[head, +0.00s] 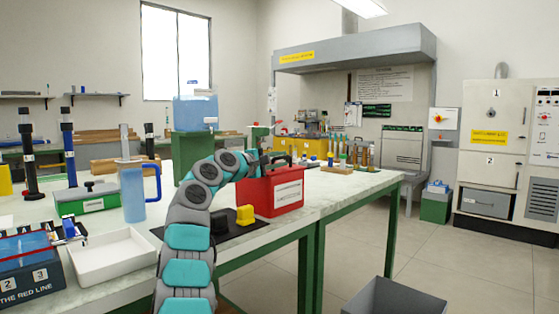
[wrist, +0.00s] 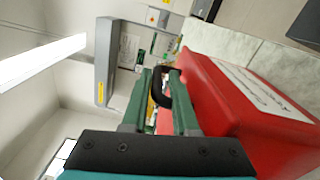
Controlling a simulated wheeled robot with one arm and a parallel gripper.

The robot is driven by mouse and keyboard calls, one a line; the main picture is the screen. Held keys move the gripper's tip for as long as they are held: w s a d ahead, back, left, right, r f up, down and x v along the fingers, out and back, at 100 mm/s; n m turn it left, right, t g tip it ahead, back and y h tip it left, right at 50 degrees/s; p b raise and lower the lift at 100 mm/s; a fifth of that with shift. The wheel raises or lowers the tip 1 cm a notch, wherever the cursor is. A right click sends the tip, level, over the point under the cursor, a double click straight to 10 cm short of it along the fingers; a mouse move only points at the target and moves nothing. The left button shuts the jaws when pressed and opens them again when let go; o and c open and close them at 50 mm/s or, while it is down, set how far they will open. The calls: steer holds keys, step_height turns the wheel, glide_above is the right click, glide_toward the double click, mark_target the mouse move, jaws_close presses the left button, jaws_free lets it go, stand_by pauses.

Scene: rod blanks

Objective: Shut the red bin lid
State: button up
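The red bin (head: 275,196) stands on the bench in the head view, with a white label on its front. In the wrist view the red bin (wrist: 250,105) fills the right side. A black handle (wrist: 157,88) stands out from its top. My gripper (head: 264,163) is at the bin's top in the head view, partly hidden. In the wrist view my gripper (wrist: 160,78) has its two green fingers apart, with the handle at the gap between them. I cannot tell whether they touch it. How far the lid is open is not clear.
A yellow block (head: 245,215) sits on a black mat in front of the bin. A blue jug (head: 133,194) and a white tray (head: 110,256) stand to the left. A grey open container (head: 394,297) is on the floor to the right.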

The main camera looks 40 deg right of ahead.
steer(key=shift+r, duration=0.15)
steer(key=shift+d+r+p, duration=0.1)
steer(key=shift+r+p, duration=0.4)
steer(key=shift+r, duration=1.15)
steer(key=shift+s+a+b, duration=0.9)
steer(key=s+a+r+b, duration=0.1)
steer(key=s+a+b, duration=0.4)
steer(key=s+a, duration=0.3)
steer(key=s, duration=0.2)
steer(key=shift+s+a+r, duration=0.2)
steer(key=shift+s+a, duration=0.05)
steer(key=shift+s, duration=0.05)
